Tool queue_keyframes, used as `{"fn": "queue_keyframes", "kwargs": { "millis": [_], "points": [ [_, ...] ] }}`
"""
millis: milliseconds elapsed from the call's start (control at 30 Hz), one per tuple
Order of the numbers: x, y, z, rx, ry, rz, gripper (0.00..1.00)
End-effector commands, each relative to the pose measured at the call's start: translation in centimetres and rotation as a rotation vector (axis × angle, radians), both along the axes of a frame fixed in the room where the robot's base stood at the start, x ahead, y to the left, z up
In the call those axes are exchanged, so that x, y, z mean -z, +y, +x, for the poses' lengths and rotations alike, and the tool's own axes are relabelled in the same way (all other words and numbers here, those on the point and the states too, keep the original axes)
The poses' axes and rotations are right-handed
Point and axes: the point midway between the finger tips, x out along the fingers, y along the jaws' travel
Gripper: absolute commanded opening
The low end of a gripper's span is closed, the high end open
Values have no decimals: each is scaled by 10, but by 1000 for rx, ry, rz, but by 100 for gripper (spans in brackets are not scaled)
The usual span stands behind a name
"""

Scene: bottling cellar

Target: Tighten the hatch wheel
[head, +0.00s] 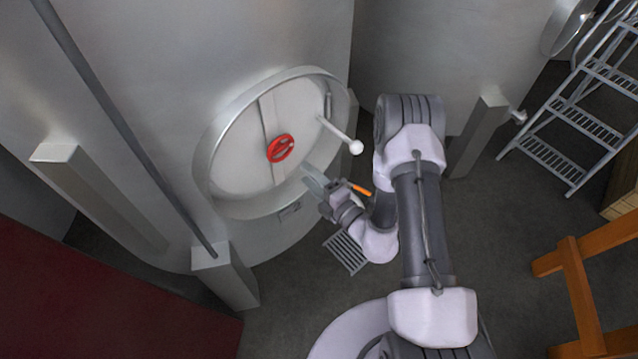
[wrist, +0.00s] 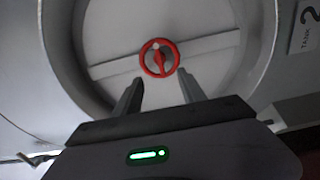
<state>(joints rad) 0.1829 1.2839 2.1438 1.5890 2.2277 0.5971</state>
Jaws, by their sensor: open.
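The hatch wheel (head: 281,148) is a small red handwheel at the middle of the round hatch door (head: 235,155) on a steel tank. It sits on a bar that crosses the door. In the wrist view the wheel (wrist: 159,58) lies ahead of my gripper, slightly above the gap between the fingertips. My gripper (head: 313,178) is in front of the lower right part of the hatch, apart from the wheel. In the wrist view its two fingers (wrist: 160,88) are spread, with nothing between them.
A lever with a white ball knob (head: 355,147) sticks out at the hatch's right side, close to my arm. Steel tank legs (head: 225,275) stand below. A floor grate (head: 345,252) lies under my gripper. A metal ladder (head: 570,115) and wooden frame (head: 580,290) stand right.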

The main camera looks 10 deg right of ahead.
Motion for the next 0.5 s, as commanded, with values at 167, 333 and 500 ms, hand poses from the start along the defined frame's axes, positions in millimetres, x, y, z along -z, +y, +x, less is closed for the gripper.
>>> {"fn": "queue_keyframes", "kwargs": {
  "millis": [167, 333, 500],
  "points": [
    [0, -19, -29, 3, 1, 0, 48],
    [0, -23, -37, 0, 0, 1, 48],
    [0, -23, -37, 0, -1, 1, 48]
  ]
}}
